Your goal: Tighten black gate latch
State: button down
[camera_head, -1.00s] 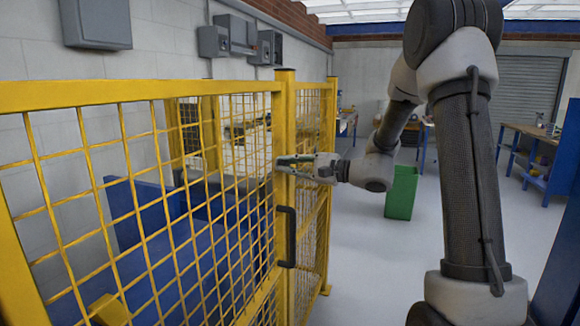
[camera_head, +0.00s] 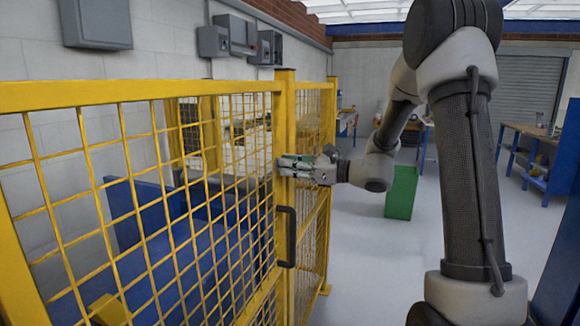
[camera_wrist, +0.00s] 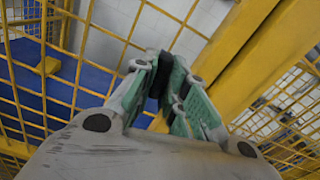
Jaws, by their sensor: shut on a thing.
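My gripper (camera_head: 285,164) is at the yellow gate post, level with the upper part of the mesh gate (camera_head: 130,91), above the black pull handle (camera_head: 287,237). It is shut on the black gate latch, which the fingers mostly hide in both views. In the wrist view my gripper (camera_wrist: 162,60) has its green-padded fingers drawn together, with a dark area between their tips beside the yellow post (camera_wrist: 230,55). I cannot make out the latch's angle.
Blue panels (camera_head: 150,215) stand behind the mesh. A green bin (camera_head: 401,193) stands on the floor behind my arm. Workbenches (camera_head: 530,135) are at the far right. The grey floor between the fence and my arm is clear.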

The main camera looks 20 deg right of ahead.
jog(key=shift+m, duration=0.6)
jog(key=c, duration=1.4)
grip_release()
jog(key=shift+c, duration=0.2)
jog(key=v, duration=1.2)
